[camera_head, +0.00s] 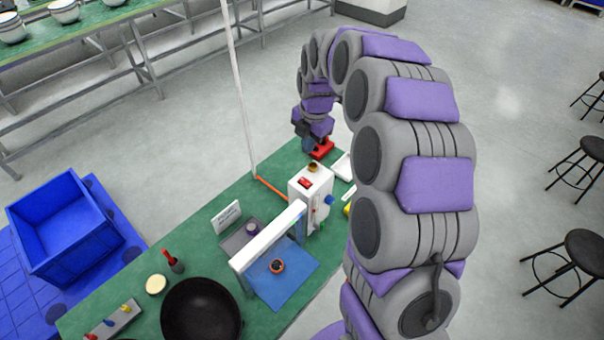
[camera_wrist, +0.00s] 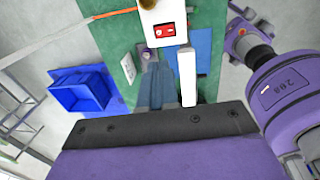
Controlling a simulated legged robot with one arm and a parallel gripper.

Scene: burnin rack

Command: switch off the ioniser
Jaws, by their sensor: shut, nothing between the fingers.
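A white box (camera_head: 316,187), which looks like the ioniser, stands on the green bench. It has a red rocker switch (camera_head: 305,183) on its top and a brass-coloured round part at its far end. The wrist view shows the box (camera_wrist: 163,14) at the top, with its red switch (camera_wrist: 165,30) facing the camera. I cannot tell the switch's position. My gripper (camera_head: 308,143) is beyond the box in the head view, apart from the switch. In the wrist view my gripper's grey-blue fingers (camera_wrist: 156,68) are together and empty, below the box.
A white bar frame (camera_head: 268,236) spans a blue mat (camera_head: 290,282) beside the box. A red object (camera_head: 322,150) is close to my gripper. A black pan (camera_head: 200,308), a sign (camera_head: 226,217) and a blue crate (camera_head: 62,228) stand nearer left. A white pole (camera_head: 236,90) rises behind.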

